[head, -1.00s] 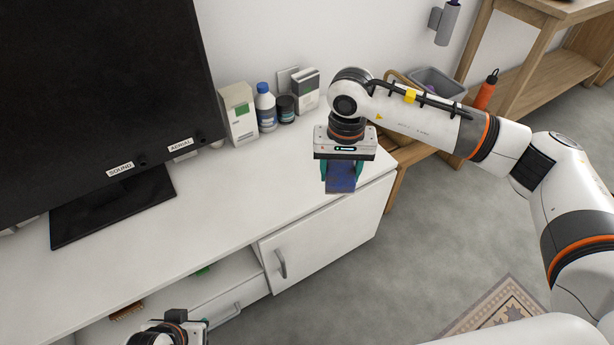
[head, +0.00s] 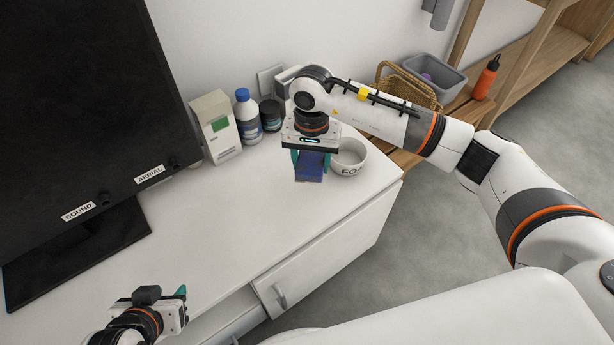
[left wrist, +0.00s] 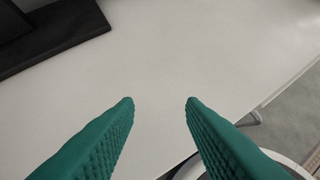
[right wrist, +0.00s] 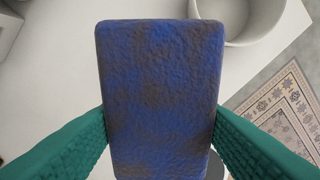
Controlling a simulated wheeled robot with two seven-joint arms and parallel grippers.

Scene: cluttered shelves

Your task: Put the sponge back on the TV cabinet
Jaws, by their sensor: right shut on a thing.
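The sponge (right wrist: 158,95) is blue with dark brownish stains and fills the middle of the right wrist view. My right gripper (head: 309,168) is shut on it, one green finger on each side. In the head view the sponge (head: 309,170) hangs below that gripper, over the right end of the white TV cabinet (head: 225,230). I cannot tell how far it is above the top. My left gripper (left wrist: 160,102) is open and empty, with its fingers apart over the cabinet top. In the head view it is at the lower left, partly hidden by its own wrist.
A white bowl (head: 348,158) with lettering stands just right of the sponge. A white box (head: 214,127), a blue-capped bottle (head: 247,117) and a dark jar (head: 271,114) stand by the wall. The TV (head: 84,100) takes up the left. The cabinet's front middle is clear.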

